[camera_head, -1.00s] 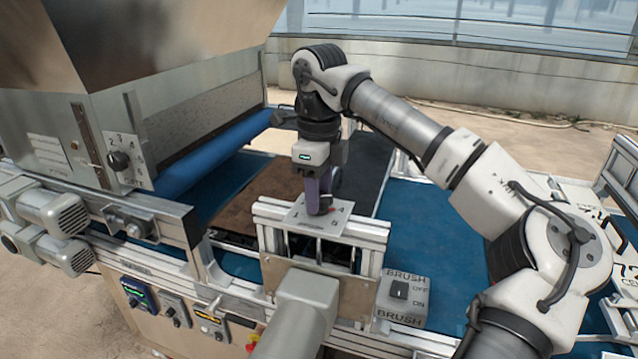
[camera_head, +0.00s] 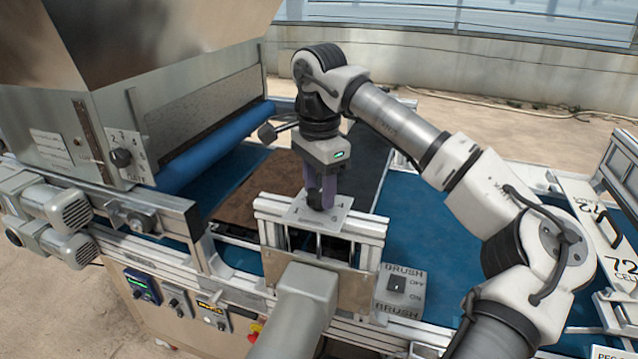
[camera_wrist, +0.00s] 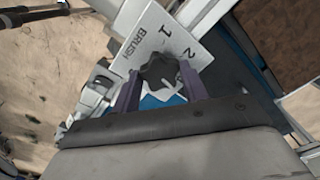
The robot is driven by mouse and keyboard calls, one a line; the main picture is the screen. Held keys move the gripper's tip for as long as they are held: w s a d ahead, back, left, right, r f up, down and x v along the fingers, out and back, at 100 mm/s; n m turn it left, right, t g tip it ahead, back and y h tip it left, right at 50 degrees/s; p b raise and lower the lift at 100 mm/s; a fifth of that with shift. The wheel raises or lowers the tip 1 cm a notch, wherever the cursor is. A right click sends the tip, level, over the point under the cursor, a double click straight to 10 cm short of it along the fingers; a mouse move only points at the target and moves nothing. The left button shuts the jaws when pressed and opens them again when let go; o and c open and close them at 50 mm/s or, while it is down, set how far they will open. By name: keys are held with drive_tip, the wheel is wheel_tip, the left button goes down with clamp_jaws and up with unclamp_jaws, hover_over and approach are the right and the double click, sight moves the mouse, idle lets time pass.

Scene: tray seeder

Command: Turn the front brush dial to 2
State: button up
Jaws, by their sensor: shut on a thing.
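The front brush dial is a black lobed knob (camera_wrist: 160,72) on a pale plate marked BRUSH, 1 and 2 (camera_wrist: 143,40) in the wrist view. My gripper (camera_wrist: 157,86) is shut on the knob, with one purple finger on each side of it. In the head view my gripper (camera_head: 322,198) points down at the plate (camera_head: 345,221) on top of the metal bracket. There the fingers largely hide the knob. I cannot tell which number the knob's pointer faces.
A BRUSH OFF/ON switch box (camera_head: 399,291) stands right of the bracket. Another numbered dial (camera_head: 121,158) is on the hopper's side at left. A brown tray surface (camera_head: 258,190) and blue belt (camera_head: 425,235) lie behind and to the right.

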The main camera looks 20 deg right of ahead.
sight(319, 193)
drive_tip(key=n, duration=0.6)
drive_tip(key=shift+r, duration=0.15)
drive_tip(key=n, duration=0.7)
drive_tip(key=shift+p, duration=0.4)
drive_tip(key=shift+n, duration=0.3)
drive_tip(key=o, duration=1)
wheel_tip(319, 193, up, 14)
drive_tip(key=shift+f, duration=0.15)
drive_tip(key=shift+f, duration=0.1)
